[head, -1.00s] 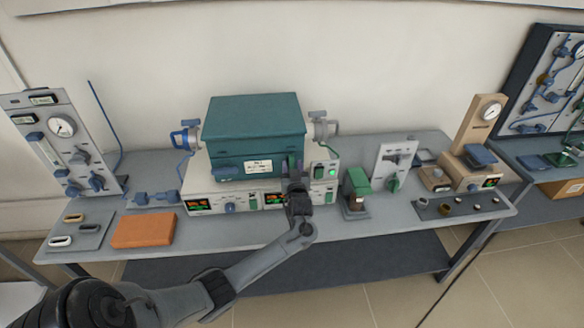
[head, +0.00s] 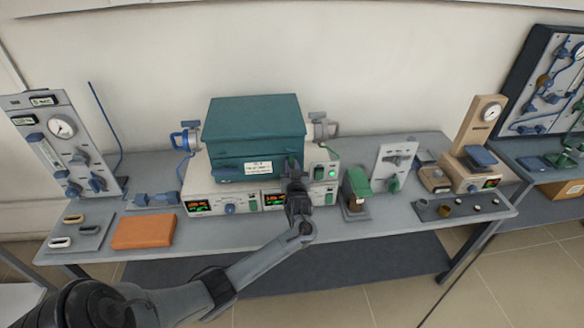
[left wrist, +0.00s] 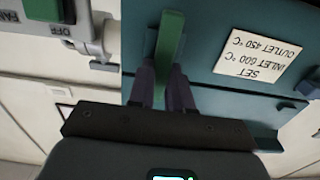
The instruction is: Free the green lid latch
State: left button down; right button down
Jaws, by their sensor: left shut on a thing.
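The green lid latch (left wrist: 170,42) is on the front of a teal furnace box (head: 255,120), beside its white temperature label (left wrist: 262,58). In the left wrist view it is an upright green bar running between my fingers. My left gripper (left wrist: 162,88) is shut on the bar, one dark finger on each side. In the head view, my left gripper (head: 293,172) is at the lower right of the box front and hides most of the latch. Whether the latch is still caught cannot be told. My right gripper is not in view.
The box stands on white control units with lit displays (head: 197,206). A green-topped device (head: 357,183) stands close to the right of my left gripper. An orange block (head: 143,231) lies at the bench's front left. The front edge near my forearm is clear.

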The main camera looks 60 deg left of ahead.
pick_arm(q)
jog(key=shift+w+r+m+p, duration=0.1)
jog(key=shift+r+m+p, duration=0.05)
jog(key=shift+m+p, duration=0.7)
jog(key=m+p, duration=0.2)
jog(key=m, duration=0.3)
jog(key=f+m+p, duration=0.1)
jog(key=m+p, duration=0.1)
jog(key=m, duration=0.3)
jog(key=w+m+p, duration=0.1)
jog(key=m+p, duration=0.1)
jog(key=m, duration=0.4)
jog(key=shift+d+f, duration=0.3)
jog(key=c, duration=1)
grip_release()
jog(key=shift+c, duration=0.2)
